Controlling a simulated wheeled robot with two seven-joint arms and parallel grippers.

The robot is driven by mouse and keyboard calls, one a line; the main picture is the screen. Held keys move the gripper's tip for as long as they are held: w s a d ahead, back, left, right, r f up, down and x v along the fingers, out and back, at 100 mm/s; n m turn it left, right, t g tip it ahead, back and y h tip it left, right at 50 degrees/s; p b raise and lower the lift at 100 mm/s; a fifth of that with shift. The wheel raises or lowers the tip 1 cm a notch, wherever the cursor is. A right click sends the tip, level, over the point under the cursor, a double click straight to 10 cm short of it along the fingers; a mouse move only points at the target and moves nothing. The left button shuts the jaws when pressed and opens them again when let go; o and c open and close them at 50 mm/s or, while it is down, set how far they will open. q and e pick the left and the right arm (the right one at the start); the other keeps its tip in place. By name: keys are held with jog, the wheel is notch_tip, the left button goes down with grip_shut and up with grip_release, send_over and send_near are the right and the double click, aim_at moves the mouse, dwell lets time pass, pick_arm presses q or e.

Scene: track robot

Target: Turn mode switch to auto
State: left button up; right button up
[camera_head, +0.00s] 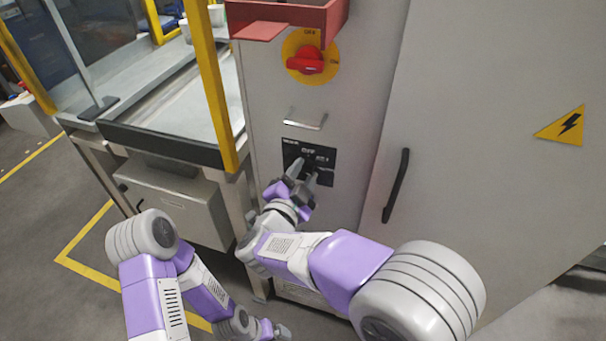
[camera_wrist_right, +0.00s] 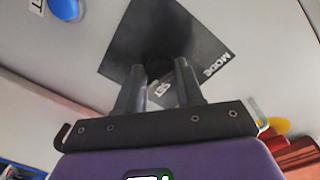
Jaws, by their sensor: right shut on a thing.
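The mode switch sits on a black plate (camera_head: 327,178) on the front of the grey cabinet; the plate also shows in the right wrist view (camera_wrist_right: 185,30), with the words MODE and SET readable. The dark switch knob (camera_wrist_right: 158,68) is between the fingertips and mostly hidden by them, so its pointing direction cannot be told. My right gripper (camera_head: 304,168) is at the plate with its fingers shut on the knob. My left gripper (camera_head: 277,330) hangs low at the bottom edge, away from the cabinet; its jaw opening is too small to judge.
Above the plate are a metal handle (camera_head: 304,120), a red rotary switch on a yellow disc (camera_head: 306,62) and a red tray (camera_head: 290,14). A cabinet door with a black handle (camera_head: 396,186) is at the right. A yellow post (camera_head: 211,85) stands left.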

jog(key=shift+a, duration=0.1)
jog(key=o, duration=1)
jog(key=p+v, duration=0.1)
jog(key=v, duration=0.6)
jog(key=shift+s+p, duration=0.25)
jog(key=shift+p, duration=0.1)
